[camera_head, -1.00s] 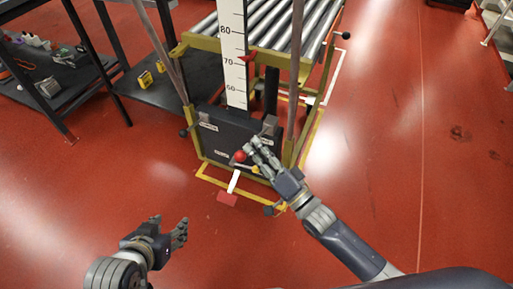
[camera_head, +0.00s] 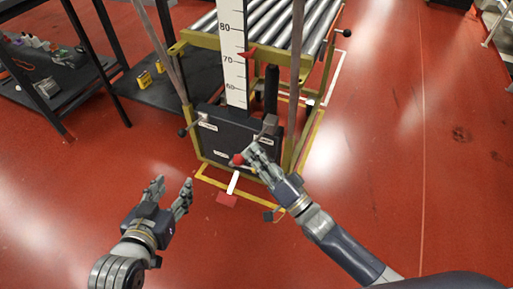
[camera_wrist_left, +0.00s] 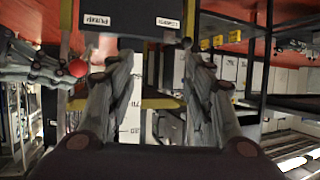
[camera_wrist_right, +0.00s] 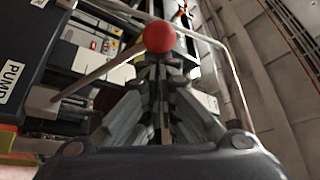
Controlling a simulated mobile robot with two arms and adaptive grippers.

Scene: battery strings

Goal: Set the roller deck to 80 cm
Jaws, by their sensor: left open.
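The roller deck (camera_head: 283,22) stands behind a white height scale (camera_head: 233,80). A red pointer (camera_head: 247,54) sits a little above the 70 mark, well below 80. The black pump box (camera_head: 222,138) is at the base. A lever with a red ball knob (camera_head: 237,159) sticks out from it; the knob also shows in the right wrist view (camera_wrist_right: 159,36). My right gripper (camera_head: 252,155) has its fingers together with the tips at the knob; whether they touch is unclear. My left gripper (camera_head: 174,184) is open and empty, in front of the box and to its left.
A white strip with a red end (camera_head: 227,200) extends from the base near the floor. Yellow tape (camera_head: 309,140) marks the red floor around the lift. A dark table (camera_head: 50,75) and low shelf (camera_head: 165,85) stand left. Floor to the right is clear.

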